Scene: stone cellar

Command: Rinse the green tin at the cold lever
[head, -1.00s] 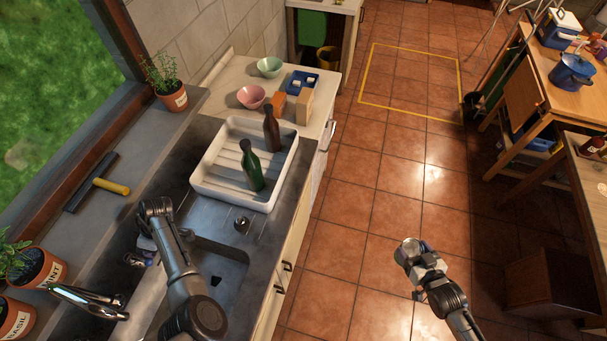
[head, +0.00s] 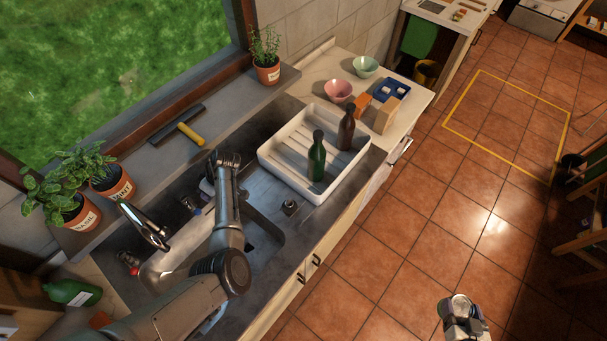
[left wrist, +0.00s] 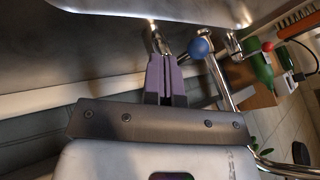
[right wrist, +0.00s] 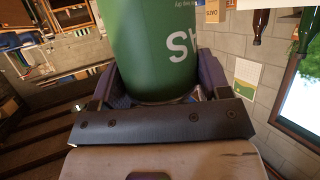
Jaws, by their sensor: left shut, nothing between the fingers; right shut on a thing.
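The green tin (right wrist: 160,45) with white lettering fills the upper middle of the right wrist view. My right gripper (head: 461,312) is shut on it, over the floor at lower right in the head view, where the tin shows only as a small green edge. The cold lever has a blue knob (left wrist: 199,47); it also shows in the head view (head: 196,211). My left gripper (left wrist: 168,72) is shut and empty, close beside the blue-knobbed lever; I cannot tell whether they touch. The red-knobbed lever (head: 128,262) and the metal spout (head: 145,225) are at the sink's left.
A white drying tray (head: 270,160) holds a green bottle (head: 317,158) and a brown bottle (head: 346,130) beside the sink basin (head: 262,247). Potted herbs (head: 112,184) and a yellow-handled squeegee (head: 190,134) sit on the sill.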

